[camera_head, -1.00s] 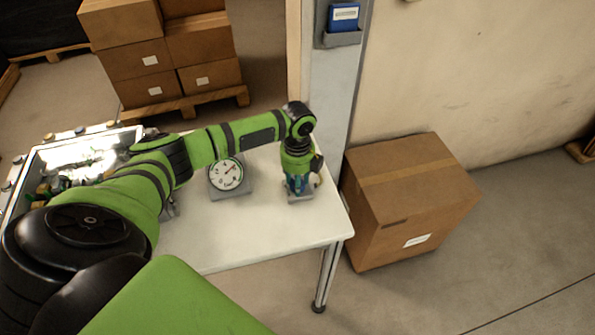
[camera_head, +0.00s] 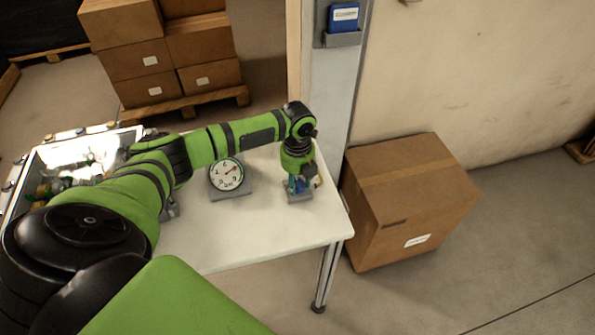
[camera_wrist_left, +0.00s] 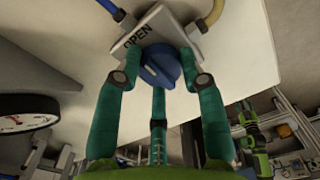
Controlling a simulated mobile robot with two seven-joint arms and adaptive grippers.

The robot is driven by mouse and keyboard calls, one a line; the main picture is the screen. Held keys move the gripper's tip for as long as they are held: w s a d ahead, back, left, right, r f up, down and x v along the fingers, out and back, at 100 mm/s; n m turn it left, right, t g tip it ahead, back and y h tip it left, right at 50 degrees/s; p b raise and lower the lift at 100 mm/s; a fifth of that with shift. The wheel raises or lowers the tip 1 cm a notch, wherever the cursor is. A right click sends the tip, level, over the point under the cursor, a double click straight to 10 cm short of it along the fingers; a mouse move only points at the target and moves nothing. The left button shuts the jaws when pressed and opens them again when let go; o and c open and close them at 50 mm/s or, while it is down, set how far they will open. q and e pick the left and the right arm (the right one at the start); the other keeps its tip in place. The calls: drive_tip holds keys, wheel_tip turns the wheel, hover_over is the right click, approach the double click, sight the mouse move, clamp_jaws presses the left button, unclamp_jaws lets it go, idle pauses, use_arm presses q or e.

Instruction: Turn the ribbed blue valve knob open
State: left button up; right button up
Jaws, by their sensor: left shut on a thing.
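The blue valve knob (camera_wrist_left: 160,66) sits on a light grey plate (camera_wrist_left: 143,36) marked OPEN in the left wrist view. Teal fingers of my left gripper (camera_wrist_left: 160,62) close around the knob from both sides, with another finger below it. In the head view my left gripper (camera_head: 298,184) points down over the valve's grey base (camera_head: 301,198) near the table's right end. The fingers and wrist hide most of the knob there. My right gripper is not in view.
A round dial gauge (camera_head: 227,174) stands left of the valve on the white table (camera_head: 262,236). A lit tray of parts (camera_head: 84,150) lies at the table's left. A large cardboard box (camera_head: 410,200) stands on the floor at right.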

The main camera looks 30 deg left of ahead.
sight(298, 182)
use_arm(q)
drive_tip(key=shift+d, duration=0.1)
drive_tip(key=o, duration=1.1)
drive_tip(key=shift+o, duration=0.2)
drive_tip(key=shift+r, duration=0.25)
wheel_tip(298, 182, up, 12)
drive_tip(key=shift+f, duration=0.2)
